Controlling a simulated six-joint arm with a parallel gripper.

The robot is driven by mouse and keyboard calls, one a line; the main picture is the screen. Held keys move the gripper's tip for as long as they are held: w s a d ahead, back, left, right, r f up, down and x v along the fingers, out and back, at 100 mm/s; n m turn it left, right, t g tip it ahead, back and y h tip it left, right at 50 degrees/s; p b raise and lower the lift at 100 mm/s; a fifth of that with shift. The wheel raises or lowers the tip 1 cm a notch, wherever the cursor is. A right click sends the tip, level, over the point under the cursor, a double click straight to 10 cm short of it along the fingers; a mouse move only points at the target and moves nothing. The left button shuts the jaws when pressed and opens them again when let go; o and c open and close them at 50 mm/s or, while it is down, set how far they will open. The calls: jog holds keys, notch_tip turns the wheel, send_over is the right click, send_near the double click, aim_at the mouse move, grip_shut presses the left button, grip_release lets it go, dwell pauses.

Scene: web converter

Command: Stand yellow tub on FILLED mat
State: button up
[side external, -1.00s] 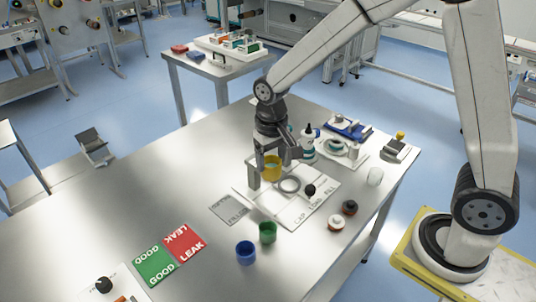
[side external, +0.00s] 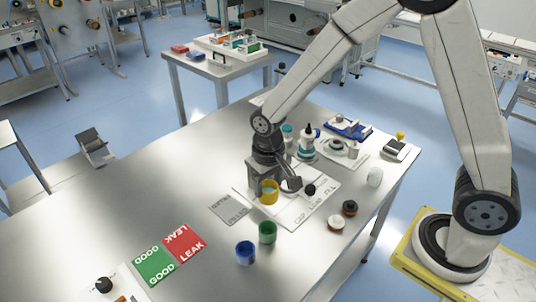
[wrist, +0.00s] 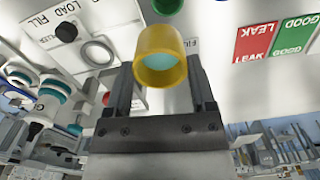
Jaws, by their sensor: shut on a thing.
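The yellow tub (side external: 269,194) is held upright between the fingers of my gripper (side external: 270,182); its inside looks teal. In the wrist view the tub (wrist: 158,72) sits at the fingertips of my gripper (wrist: 162,82). The grey FILLED mat (side external: 230,208) lies flat on the table, left of the tub in the side view. In the wrist view only a sliver of the mat (wrist: 192,45) shows beside the tub. The tub appears over or near the left edge of the white LOAD FILL board (side external: 297,214); its exact height is unclear.
The green tub (side external: 267,232) and blue tub (side external: 245,252) stand in front of the board. The GOOD (side external: 155,265) and LEAK (side external: 184,242) mats lie to the left. Bottles (side external: 306,145) stand behind.

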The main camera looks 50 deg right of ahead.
jog(key=w+f, duration=0.3)
jog(key=w, duration=0.1)
jog(key=w+a+f, duration=0.1)
jog(key=w+f, duration=0.1)
jog(key=w, duration=0.2)
jog(key=w+a+f, duration=0.1)
jog(key=w+f, duration=0.2)
jog(key=w, duration=0.1)
jog(key=shift+w+f, duration=0.6)
jog(key=shift+w+f, duration=0.15)
jog(key=shift+f, duration=0.1)
jog(key=shift+w+f, duration=0.1)
jog(key=shift+f, duration=1.5)
jog(key=shift+f, duration=0.1)
